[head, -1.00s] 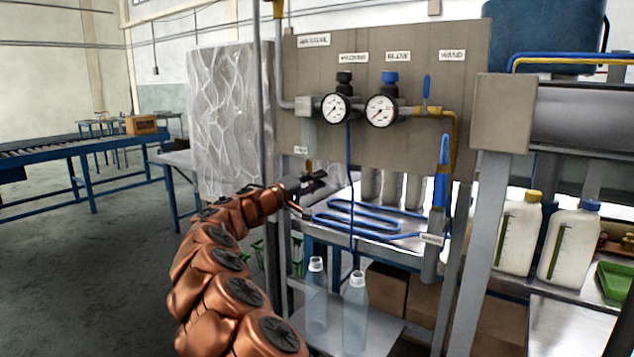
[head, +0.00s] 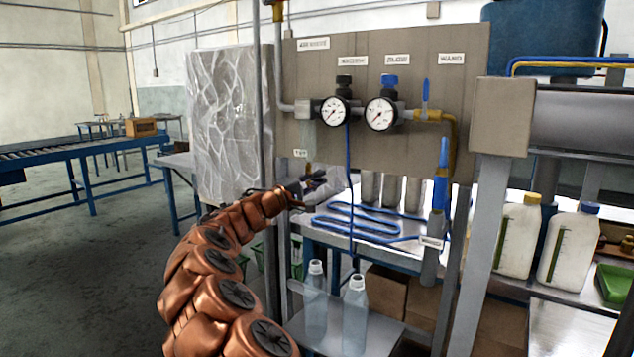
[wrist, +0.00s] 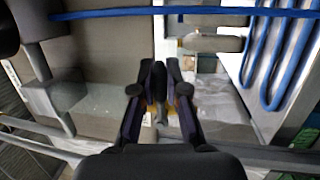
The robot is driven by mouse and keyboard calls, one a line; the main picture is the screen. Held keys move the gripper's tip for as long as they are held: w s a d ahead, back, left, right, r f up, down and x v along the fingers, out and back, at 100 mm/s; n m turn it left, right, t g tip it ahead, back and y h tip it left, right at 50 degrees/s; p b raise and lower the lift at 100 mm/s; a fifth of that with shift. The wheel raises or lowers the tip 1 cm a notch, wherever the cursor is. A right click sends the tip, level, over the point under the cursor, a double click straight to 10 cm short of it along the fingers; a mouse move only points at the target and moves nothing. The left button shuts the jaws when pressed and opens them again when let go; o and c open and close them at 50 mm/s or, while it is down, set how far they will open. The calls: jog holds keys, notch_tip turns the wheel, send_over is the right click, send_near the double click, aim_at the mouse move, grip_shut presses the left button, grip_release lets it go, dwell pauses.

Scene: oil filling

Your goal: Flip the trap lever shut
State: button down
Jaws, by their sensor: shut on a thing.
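The trap, under a small tag (head: 300,153) low on the panel's left, shows a short brass-coloured stem (head: 308,168) in the head view. Brass-coloured bits show beside the fingers. The fingers hide much of the lever, so its exact angle cannot be told.
The panel (head: 400,140) carries two gauges (head: 335,111) and a blue-handled valve (head: 426,92). A blue hose (head: 350,220) hangs close to my gripper's right. Two clear bottles (head: 315,290) stand below. A faint translucent patch (head: 328,195) shows beside my gripper. A grey post (head: 268,130) stands left.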

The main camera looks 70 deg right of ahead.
jog(key=c, duration=1.2)
grip_release()
jog(key=shift+a, duration=0.1)
jog(key=v, duration=1.2)
jog(key=shift+r, duration=0.1)
jog(key=shift+s, duration=0.1)
